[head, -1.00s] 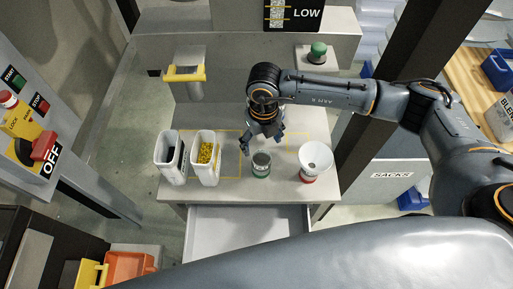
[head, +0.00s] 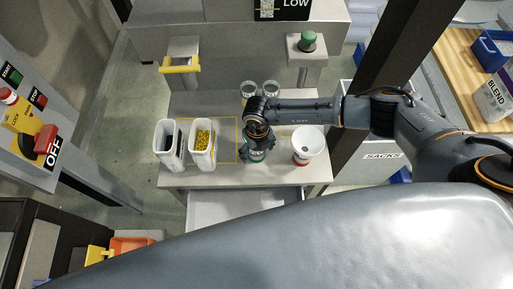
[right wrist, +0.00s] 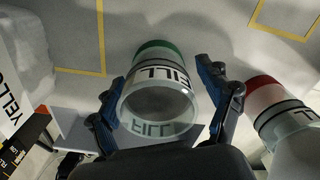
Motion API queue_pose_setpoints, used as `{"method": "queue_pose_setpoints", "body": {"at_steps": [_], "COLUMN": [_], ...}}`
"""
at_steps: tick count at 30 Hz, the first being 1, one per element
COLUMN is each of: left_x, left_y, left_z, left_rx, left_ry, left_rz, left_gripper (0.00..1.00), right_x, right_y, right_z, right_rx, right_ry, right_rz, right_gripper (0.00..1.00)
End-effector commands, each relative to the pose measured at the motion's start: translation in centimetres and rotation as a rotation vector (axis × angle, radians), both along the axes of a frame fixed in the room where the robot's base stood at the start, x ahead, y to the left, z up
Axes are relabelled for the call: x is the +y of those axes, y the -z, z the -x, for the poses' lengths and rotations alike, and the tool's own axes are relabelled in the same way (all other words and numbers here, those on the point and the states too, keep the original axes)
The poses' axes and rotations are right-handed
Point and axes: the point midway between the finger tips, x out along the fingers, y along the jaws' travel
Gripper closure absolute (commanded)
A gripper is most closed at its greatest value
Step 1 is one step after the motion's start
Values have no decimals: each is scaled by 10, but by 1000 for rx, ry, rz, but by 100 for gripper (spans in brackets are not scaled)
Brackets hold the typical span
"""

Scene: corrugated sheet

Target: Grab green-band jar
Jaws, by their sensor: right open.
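The green-band jar (right wrist: 158,92) is a clear jar with a black FILL line and a green band at its base. In the right wrist view it stands between the two fingers of my right gripper (right wrist: 165,100), which are apart on either side of it. In the head view the jar (head: 257,155) is mostly hidden under my right gripper (head: 259,150). Whether a finger touches the jar is not clear. A red-band jar with a white funnel top (head: 306,145) stands to the right; it also shows in the right wrist view (right wrist: 290,125). My left gripper is not in view.
Two white bins (head: 169,148), one with yellow pellets (head: 202,146), stand left of the jar. An open drawer (head: 235,205) is below the bench front. A dark post (head: 385,75) rises at the right.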

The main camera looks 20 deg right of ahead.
Motion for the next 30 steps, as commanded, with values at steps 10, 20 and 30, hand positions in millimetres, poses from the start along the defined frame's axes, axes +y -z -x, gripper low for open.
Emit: {"method": "queue_pose_setpoints", "body": {"at_steps": [10,20,30], "left_x": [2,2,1], "left_y": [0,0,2], "left_z": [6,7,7], "left_rx": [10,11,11], "left_ry": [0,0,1], "left_rz": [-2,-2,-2], "left_gripper": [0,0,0], "right_x": [0,0,0], "right_y": [3,2,0], "right_z": [0,0,-1], "right_rx": [0,-1,-1], "right_ry": [0,1,1], "right_rz": [-1,-1,-1], "right_gripper": [38,84,84]}}
